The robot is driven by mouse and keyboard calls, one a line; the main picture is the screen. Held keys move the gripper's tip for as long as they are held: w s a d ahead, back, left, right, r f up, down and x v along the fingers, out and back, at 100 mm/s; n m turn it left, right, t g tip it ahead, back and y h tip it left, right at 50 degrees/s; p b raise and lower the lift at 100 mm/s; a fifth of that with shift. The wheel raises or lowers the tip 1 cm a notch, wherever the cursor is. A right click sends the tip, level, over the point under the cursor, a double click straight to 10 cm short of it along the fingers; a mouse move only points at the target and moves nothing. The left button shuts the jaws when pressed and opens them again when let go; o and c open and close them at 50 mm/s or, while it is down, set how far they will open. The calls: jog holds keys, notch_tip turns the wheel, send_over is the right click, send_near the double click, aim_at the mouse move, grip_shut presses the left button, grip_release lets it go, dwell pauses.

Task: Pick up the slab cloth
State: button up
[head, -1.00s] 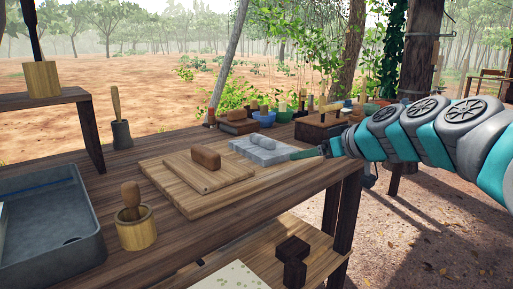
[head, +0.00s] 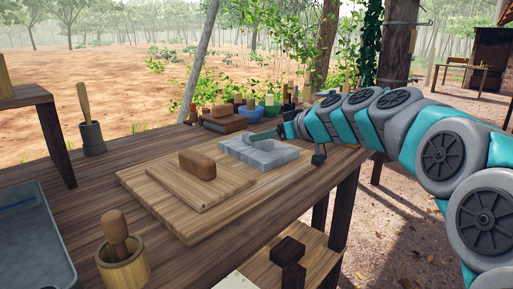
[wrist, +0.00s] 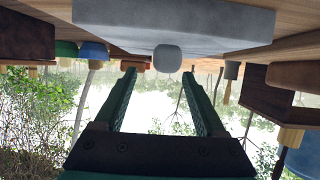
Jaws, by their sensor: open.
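I cannot tell clearly which part is cloth. In the wrist view the slab (wrist: 175,24) spans the top, and a small rounded light grey end (wrist: 167,58) shows in line with the gap between my fingers. My gripper (head: 263,136) is at the slab's far right side, low and roughly level. In the wrist view my gripper (wrist: 159,74) is open with two green fingers apart and nothing clearly held between them.
A brown block (head: 198,164) rests on the wooden board (head: 150,190) left of the slab. Bowls (head: 250,113) and small boxes (head: 224,119) line the table's back edge. A wooden mortar with pestle (head: 122,262) and a grey tray (head: 35,240) are at the left.

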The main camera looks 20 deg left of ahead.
jog(key=x, duration=0.2)
jog(key=p+x, duration=0.1)
jog(key=x, duration=0.1)
jog(key=shift+a+f, duration=0.25)
jog(key=shift+a, duration=0.05)
jog(key=shift+s, duration=0.1)
jog(key=shift+c, duration=0.2)
grip_shut()
